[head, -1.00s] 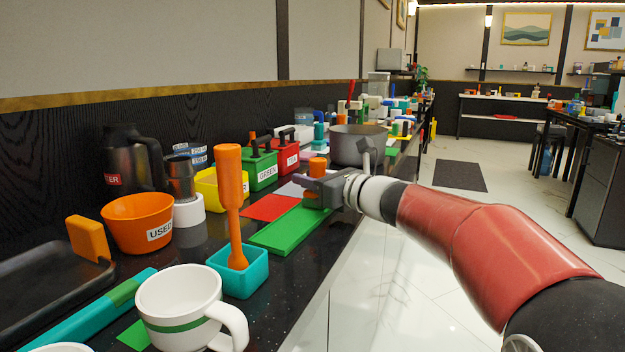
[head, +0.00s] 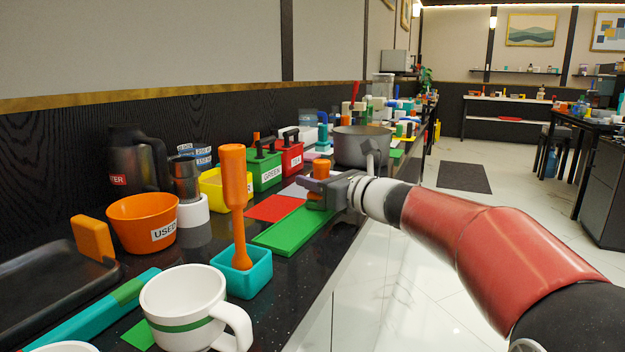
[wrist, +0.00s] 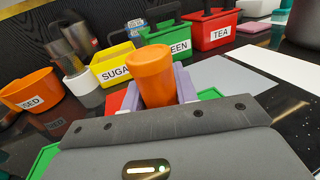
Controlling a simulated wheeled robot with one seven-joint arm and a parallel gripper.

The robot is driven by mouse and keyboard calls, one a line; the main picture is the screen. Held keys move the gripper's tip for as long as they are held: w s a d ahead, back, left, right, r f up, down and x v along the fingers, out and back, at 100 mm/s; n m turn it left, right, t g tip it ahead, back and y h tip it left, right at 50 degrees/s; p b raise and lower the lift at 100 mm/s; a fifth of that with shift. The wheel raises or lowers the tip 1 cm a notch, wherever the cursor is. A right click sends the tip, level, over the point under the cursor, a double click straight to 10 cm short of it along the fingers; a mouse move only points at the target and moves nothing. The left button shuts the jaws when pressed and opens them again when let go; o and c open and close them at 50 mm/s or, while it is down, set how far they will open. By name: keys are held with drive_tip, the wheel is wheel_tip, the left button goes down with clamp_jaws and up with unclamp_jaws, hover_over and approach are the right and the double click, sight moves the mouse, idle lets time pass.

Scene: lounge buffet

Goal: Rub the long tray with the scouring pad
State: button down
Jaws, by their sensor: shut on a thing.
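The long tray (head: 290,232) is a flat green strip lying lengthwise on the black counter. Green edges of it show at both sides of my gripper in the wrist view (wrist: 43,162). The scouring pad (head: 320,168) shows as an upright orange grip, seen large in the wrist view (wrist: 152,72). My gripper (head: 318,184) is shut on this orange grip, with pale purple fingers on either side, over the tray's far end. The pad's underside is hidden, so I cannot tell whether it touches the tray.
A teal pot (head: 243,272) holding an orange tool stands near the tray's near end. A white cup (head: 185,300) is closer. Yellow, green and red (head: 291,160) boxes line the back. A grey pot (head: 362,146) stands beyond my gripper.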

idle(0.3)
drive_tip(key=shift+s+a+b, duration=0.25)
drive_tip(key=shift+s+b, duration=0.1)
drive_tip(key=shift+s, duration=0.2)
drive_tip(key=shift+w, duration=0.1)
drive_tip(key=shift+w+d+f, duration=0.15)
drive_tip(key=shift+w+d, duration=0.15)
drive_tip(key=shift+w, duration=0.25)
drive_tip(key=shift+w+d+p, duration=0.15)
drive_tip(key=shift+w+p, duration=0.2)
drive_tip(key=shift+p, duration=0.15)
